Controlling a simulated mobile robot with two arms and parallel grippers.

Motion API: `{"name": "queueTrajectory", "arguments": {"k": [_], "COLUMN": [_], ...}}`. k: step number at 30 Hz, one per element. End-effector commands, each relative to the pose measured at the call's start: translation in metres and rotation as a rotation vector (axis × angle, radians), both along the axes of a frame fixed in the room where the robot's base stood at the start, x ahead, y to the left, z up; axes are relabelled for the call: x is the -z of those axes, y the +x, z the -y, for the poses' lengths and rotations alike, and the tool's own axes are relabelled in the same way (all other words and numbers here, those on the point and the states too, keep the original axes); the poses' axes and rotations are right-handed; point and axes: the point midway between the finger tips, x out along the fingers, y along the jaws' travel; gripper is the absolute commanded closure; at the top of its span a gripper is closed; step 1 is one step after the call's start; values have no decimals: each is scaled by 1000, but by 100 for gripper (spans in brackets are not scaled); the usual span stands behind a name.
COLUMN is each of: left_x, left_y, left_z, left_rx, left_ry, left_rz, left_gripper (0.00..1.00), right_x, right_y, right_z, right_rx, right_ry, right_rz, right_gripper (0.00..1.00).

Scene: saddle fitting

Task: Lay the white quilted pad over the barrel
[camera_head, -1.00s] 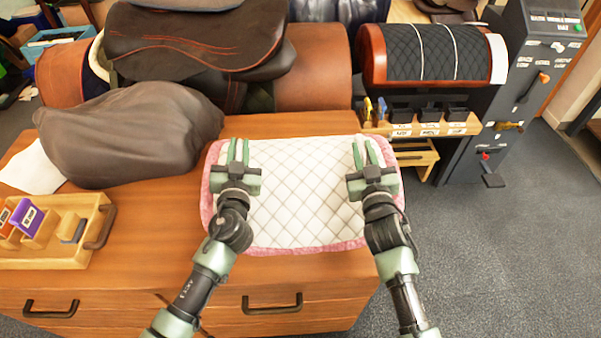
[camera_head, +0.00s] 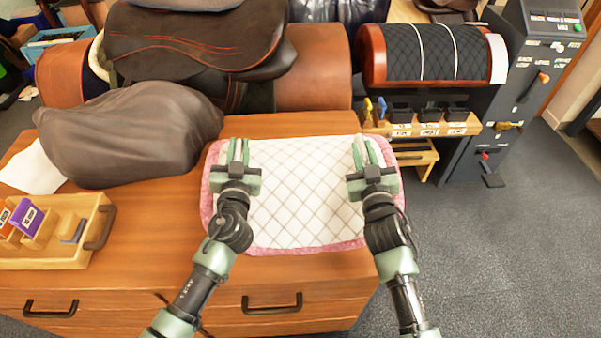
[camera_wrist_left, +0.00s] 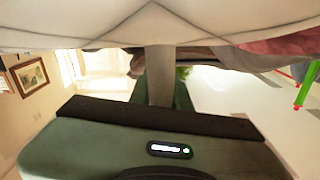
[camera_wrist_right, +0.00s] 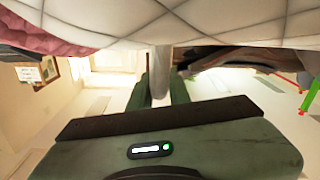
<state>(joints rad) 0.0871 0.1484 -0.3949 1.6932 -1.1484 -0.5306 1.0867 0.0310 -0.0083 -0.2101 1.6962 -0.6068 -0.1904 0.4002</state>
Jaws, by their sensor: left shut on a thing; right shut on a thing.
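The white quilted pad (camera_head: 305,190) with a pink border is spread out flat in front of me, over the wooden cabinet's top and front edge. My left gripper (camera_head: 238,152) is shut on the pad near its left side. My right gripper (camera_head: 366,155) is shut on it near its right side. Both wrist views show the pad (camera_wrist_left: 150,25) (camera_wrist_right: 160,20) across the top, with a pinched fold running down between the fingers. A brown barrel (camera_head: 318,68) lies behind the cabinet, partly hidden by a dark saddle (camera_head: 195,40).
A second brown barrel (camera_head: 375,55) at the back right carries a dark quilted cover (camera_head: 425,52). A grey covered lump (camera_head: 130,135) and a wooden tray (camera_head: 60,258) sit on the cabinet (camera_head: 150,225) at left. A dark machine (camera_head: 515,85) stands right.

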Motion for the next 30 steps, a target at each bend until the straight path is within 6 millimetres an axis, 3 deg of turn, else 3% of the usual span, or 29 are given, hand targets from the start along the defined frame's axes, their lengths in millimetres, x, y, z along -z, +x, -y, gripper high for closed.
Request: {"name": "queueTrajectory", "arguments": {"k": [8,20,30], "left_x": [-12,-50,-52], "left_y": [1,1,1], "left_z": [-4,-4,-4], "left_rx": [-9,-10,-9], "left_ry": [4,4,4], "left_rz": [2,3,3], "left_gripper": [100,100,100], "right_x": [-12,-49,-50], "right_y": [-1,-1,-1], "right_z": [-1,-1,-1], "right_rx": [-4,-4,-3], "right_ry": [-3,-2,-2], "right_rz": [4,3,3], "right_gripper": [100,100,100]}}
